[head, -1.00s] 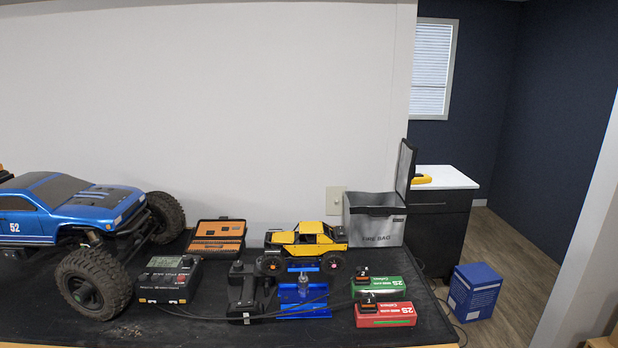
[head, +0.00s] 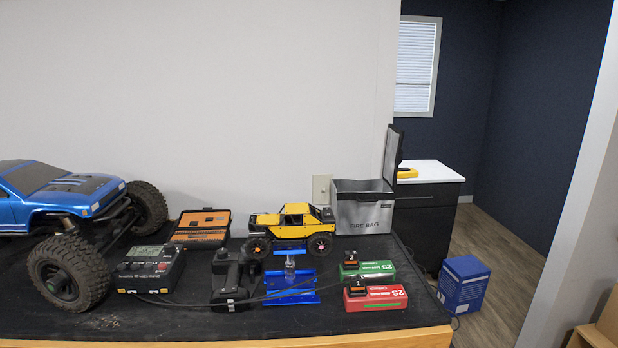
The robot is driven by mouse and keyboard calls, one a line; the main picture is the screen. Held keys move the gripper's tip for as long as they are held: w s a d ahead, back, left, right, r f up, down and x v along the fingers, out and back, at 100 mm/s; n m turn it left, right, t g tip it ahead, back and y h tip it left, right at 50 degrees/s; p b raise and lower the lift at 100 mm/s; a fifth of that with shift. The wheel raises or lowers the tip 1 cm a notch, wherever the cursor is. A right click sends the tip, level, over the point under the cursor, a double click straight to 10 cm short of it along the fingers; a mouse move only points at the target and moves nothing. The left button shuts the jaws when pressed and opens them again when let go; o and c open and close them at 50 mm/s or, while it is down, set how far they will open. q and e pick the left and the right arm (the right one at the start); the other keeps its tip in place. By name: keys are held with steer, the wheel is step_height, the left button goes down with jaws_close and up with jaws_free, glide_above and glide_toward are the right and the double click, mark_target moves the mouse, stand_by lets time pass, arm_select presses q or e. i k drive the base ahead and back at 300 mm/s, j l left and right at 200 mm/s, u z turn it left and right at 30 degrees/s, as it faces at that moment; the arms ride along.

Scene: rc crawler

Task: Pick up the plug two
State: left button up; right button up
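Two small black-and-orange plugs sit on battery packs at the right of the table. One plug (head: 349,258) is on the green pack (head: 378,269), farther back. The other plug (head: 356,287) is on the red pack (head: 386,299), nearer the front edge. Each has a small pale mark on top, too small to read surely, so I cannot tell for certain which is plug two. Dark cables run left along the table from near the packs. Neither of my grippers is in view.
A blue stand (head: 290,290), a black stand (head: 229,291), a charger (head: 147,270) and a yellow crawler (head: 293,231) are left of the packs. A large blue truck (head: 60,200) fills the left. An open fire bag (head: 363,211) stands behind. The table's wooden edge (head: 400,340) is in front.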

mark_target(351, 261)
steer(key=l+u, duration=0.2)
steer(key=l, duration=0.8)
steer(key=l+u, duration=0.2)
steer(key=l, duration=0.8)
steer(key=k+l+u, duration=0.15)
steer(key=l, duration=0.85)
